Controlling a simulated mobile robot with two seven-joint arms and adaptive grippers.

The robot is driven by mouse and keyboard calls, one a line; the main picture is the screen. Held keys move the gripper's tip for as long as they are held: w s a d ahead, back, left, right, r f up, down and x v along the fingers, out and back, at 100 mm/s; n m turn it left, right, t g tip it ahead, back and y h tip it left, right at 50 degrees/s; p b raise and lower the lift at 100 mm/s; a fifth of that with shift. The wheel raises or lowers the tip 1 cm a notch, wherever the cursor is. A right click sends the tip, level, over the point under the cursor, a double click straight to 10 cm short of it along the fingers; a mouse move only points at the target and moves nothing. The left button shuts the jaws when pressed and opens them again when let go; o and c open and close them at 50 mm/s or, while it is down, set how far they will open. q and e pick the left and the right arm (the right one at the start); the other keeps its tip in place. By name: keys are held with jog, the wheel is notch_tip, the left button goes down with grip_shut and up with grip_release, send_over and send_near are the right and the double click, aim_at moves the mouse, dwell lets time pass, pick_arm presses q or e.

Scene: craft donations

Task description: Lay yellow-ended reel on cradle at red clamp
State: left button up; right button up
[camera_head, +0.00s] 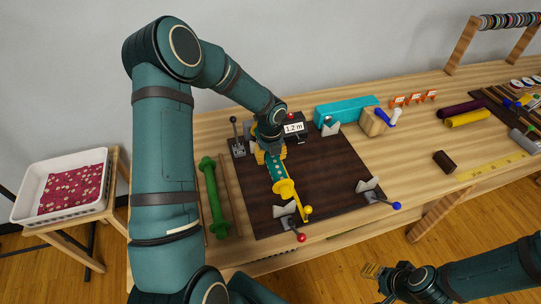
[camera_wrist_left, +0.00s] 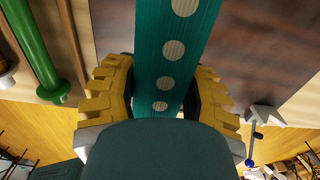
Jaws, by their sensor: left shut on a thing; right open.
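The yellow-ended reel (camera_head: 286,189) carries teal ribbon with pale dots; the ribbon (camera_wrist_left: 173,50) fills the middle of the left wrist view. My left gripper (camera_head: 270,152) is shut on the reel over the dark board. The reel's near yellow end and axle point toward the cradle (camera_head: 284,210) at the red clamp (camera_head: 301,237). The axle tip shows beside that cradle; I cannot tell whether they touch. The far end is mostly hidden by my gripper. My right gripper (camera_head: 371,270) is open and empty, off the table's front edge.
A green reel (camera_head: 212,195) lies left on the table. A blue-knobbed clamp (camera_head: 395,205) with its cradle stands at the board's right front, a dark-knobbed one (camera_head: 235,121) at back left. A 1.2 m display (camera_head: 294,128) and teal box (camera_head: 345,108) stand behind.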

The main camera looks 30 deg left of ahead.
pick_arm(q)
jog(key=shift+f+b, duration=1.45)
jog(key=shift+f, duration=0.45)
jog(key=shift+f+b, duration=0.55)
jog(key=shift+f, duration=0.15)
jog(key=shift+f+b, duration=0.55)
jog(key=shift+f, duration=0.4)
jog(key=o, duration=1.4)
notch_tip(320, 180, up, 12)
jog(key=shift+r, duration=0.1)
